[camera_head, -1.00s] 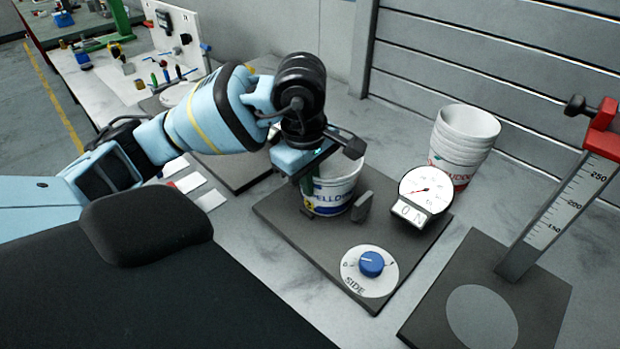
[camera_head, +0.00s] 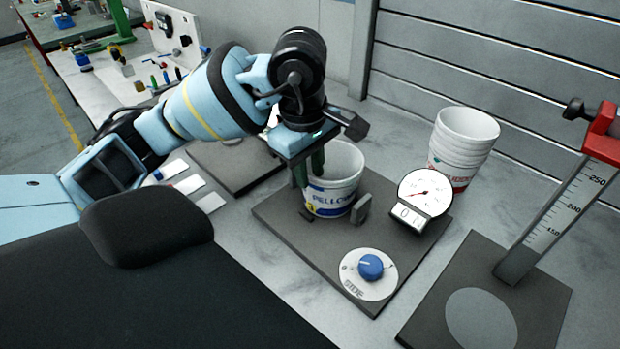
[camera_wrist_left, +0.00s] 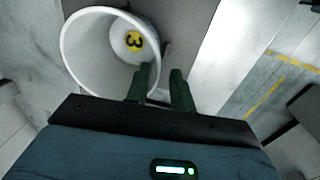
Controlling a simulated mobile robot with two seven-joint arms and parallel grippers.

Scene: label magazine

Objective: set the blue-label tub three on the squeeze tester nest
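The blue-label tub (camera_head: 336,185) is a white open tub with blue lettering. It stands upright on the dark squeeze tester base (camera_head: 300,235), beside a small grey upright block (camera_head: 361,208). In the left wrist view a yellow disc marked 3 (camera_wrist_left: 134,41) shows inside the tub (camera_wrist_left: 80,62). My left gripper (camera_head: 308,172) is at the tub's left rim, fingers pointing down. In the wrist view the fingers (camera_wrist_left: 161,82) are apart, one overlapping the rim and one outside it. Whether either touches the wall cannot be told. My right gripper is not in view.
The tester carries a round gauge with a 0 N display (camera_head: 425,193) and a blue knob (camera_head: 370,267). A stack of red-label tubs (camera_head: 463,145) stands behind. A scale post (camera_head: 560,215) rises from another dark plate (camera_head: 540,300) at right. White cards (camera_head: 190,184) lie at left.

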